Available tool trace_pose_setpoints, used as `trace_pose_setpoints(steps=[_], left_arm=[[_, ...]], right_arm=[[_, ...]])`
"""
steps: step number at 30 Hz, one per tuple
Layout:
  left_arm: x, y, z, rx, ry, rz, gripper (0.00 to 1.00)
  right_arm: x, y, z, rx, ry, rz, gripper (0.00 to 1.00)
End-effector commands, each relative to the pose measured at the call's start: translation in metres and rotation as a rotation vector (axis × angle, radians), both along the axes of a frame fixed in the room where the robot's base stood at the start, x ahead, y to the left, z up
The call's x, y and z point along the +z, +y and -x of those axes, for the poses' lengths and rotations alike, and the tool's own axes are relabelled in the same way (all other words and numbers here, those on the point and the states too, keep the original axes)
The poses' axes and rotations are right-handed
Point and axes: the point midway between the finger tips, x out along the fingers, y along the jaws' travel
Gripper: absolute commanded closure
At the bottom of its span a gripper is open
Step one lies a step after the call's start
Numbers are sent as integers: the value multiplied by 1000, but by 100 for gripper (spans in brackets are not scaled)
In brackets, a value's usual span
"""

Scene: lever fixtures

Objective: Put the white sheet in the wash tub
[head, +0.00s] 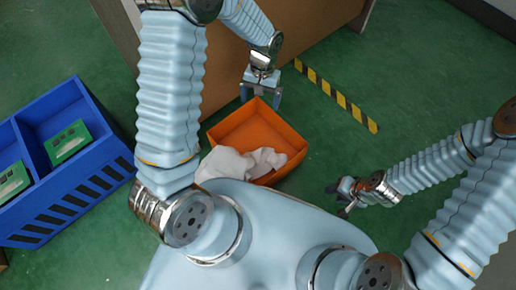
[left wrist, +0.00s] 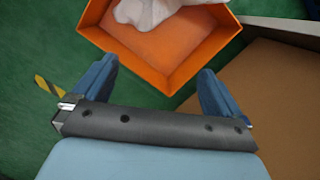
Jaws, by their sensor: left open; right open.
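The orange wash tub (head: 255,132) stands on the green floor in front of my body. It also shows at the top of the left wrist view (left wrist: 165,58), with a bare floor inside. The white sheet (head: 228,164) is crumpled at the tub's near side, partly inside and partly over the near left rim; my body may hide some of it. It also shows in the left wrist view (left wrist: 155,8). My left gripper (head: 261,101) is open and empty by the tub's far rim. My right gripper (head: 338,200) is open and empty, right of the tub.
A blue divided crate (head: 85,195) with green boards (head: 68,142) stands at the left. A brown-sided fixture (head: 300,32) is behind the tub. Yellow-black tape (head: 338,96) marks the floor at the right. The green floor right of the tub is mostly clear.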

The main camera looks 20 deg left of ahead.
Motion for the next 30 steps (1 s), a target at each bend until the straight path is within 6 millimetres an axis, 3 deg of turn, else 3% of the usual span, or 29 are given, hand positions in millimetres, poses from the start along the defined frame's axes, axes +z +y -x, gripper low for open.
trace_pose_setpoints(steps=[8,21,25,30], left_arm=[[8,0,-2,0,-1,0,0],[107,1,-16,0,-2,0,0],[126,1,-19,0,-2,0,0],[136,1,-21,0,0,0,0]], right_arm=[[1,-2,-1,-3,-4,5,57],[16,-3,-1,-5,-6,8,57],[19,-3,-1,-5,-5,8,57],[20,-2,-1,-3,-5,7,57]])
